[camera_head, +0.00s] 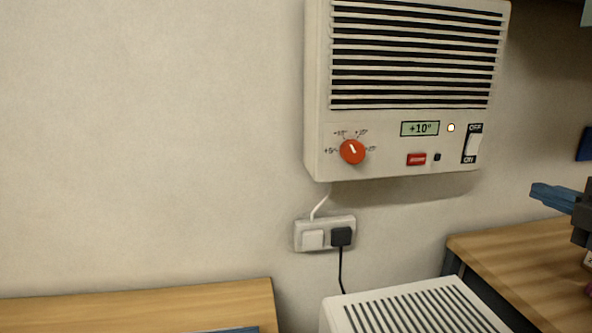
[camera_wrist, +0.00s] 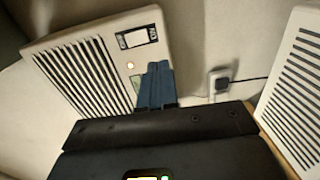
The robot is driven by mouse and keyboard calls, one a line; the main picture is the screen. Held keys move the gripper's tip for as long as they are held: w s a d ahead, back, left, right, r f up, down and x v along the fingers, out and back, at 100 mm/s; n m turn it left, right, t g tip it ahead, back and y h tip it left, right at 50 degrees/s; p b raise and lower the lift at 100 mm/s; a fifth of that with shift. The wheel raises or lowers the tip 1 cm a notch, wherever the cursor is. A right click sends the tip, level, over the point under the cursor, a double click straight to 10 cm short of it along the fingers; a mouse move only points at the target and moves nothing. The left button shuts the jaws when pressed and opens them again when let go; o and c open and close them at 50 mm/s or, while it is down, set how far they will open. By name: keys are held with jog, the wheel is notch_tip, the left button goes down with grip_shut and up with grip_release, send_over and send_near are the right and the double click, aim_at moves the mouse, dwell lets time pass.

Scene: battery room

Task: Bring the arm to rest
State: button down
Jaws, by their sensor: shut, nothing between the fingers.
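My gripper (camera_head: 537,191) is at the right edge of the head view, above the right-hand wooden worktop, its blue fingers pointing left. In the wrist view the blue fingers (camera_wrist: 158,68) lie side by side, shut and empty. They overlap part of the wall unit (camera_wrist: 70,75) there, hiding some of its front, but I see no contact. Most of my arm is out of the head view.
The white wall unit (camera_head: 415,120) has a red dial (camera_head: 352,151), a display reading +10° and a lit lamp. Below are a socket (camera_head: 312,239) with a black plug, and a white slatted box (camera_head: 415,312). Worktops stand left (camera_head: 140,308) and right (camera_head: 520,255).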

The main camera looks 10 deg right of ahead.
jog(key=s+a+f+m+g+h, duration=0.1)
jog(key=s+a+f+m, duration=0.6)
jog(key=f, duration=0.4)
jog(key=s+a+f+m+g+h, duration=0.1)
jog(key=s+a+f+m, duration=0.35)
jog(key=a+f, duration=0.5)
jog(key=s+a+m+y, duration=0.1)
jog(key=s+a+m, duration=0.2)
jog(key=s, duration=0.9)
jog(key=s+a+f+m+y, duration=0.1)
jog(key=s+a+m, duration=0.2)
jog(key=s, duration=0.9)
jog(key=a, duration=0.2)
jog(key=shift+s+a, duration=0.3)
